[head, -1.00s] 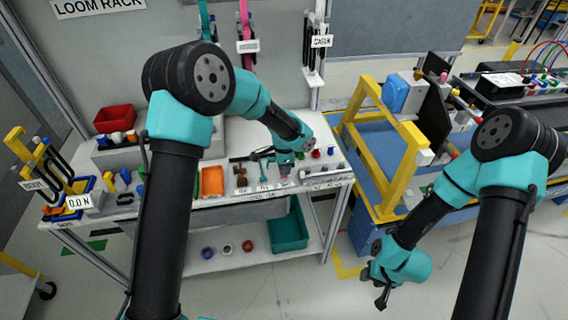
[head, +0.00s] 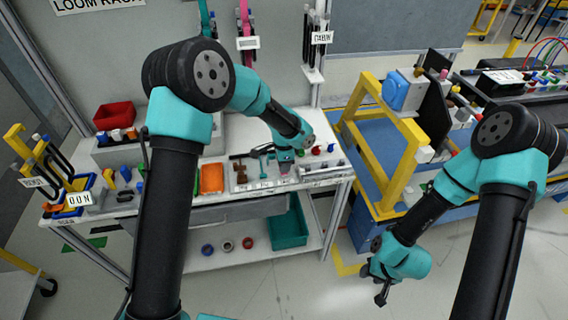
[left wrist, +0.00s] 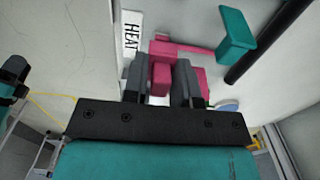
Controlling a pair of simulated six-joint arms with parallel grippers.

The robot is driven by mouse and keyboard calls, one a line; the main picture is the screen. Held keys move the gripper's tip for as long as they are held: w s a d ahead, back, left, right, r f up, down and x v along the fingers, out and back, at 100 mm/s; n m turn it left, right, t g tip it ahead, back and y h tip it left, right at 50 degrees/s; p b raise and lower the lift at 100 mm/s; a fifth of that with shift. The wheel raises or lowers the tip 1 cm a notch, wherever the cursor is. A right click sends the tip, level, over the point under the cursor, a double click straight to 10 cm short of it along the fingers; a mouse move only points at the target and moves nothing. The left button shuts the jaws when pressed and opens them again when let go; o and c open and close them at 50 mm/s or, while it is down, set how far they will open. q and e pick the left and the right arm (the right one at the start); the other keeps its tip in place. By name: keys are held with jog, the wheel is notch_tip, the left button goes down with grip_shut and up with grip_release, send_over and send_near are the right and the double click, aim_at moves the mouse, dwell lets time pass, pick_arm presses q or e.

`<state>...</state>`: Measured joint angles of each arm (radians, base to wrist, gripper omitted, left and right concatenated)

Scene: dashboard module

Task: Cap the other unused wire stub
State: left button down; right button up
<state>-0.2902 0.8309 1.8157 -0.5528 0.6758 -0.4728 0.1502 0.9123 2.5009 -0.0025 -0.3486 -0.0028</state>
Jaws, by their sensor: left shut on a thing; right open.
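My left gripper (left wrist: 161,82) is shut on a magenta piece (left wrist: 160,78), whose block sits between the grey fingers in the left wrist view. A magenta strip runs to the right from it. In the head view the left gripper (head: 284,168) is low over the front of the white bench, at its tool strip. My right gripper (head: 381,297) hangs open and empty over the floor, right of the bench. No wire stub or cap can be told apart for certain; small coloured parts (head: 316,150) lie beside the left gripper.
A teal tool (left wrist: 237,35) lies close to the left gripper. An orange tray (head: 211,180) and a red bin (head: 114,116) are on the bench (head: 330,185). A yellow frame (head: 400,165) with a dark panel stands to the right. The floor under the right gripper is clear.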

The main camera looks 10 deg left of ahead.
pick_arm(q)
jog(key=shift+f, duration=1.3)
dwell(0.5)
jog(key=c, duration=0.8)
grip_release()
jog(key=shift+r, duration=0.1)
notch_tip(320, 180, up, 17)
jog(key=shift+r, duration=0.1)
dwell(0.7)
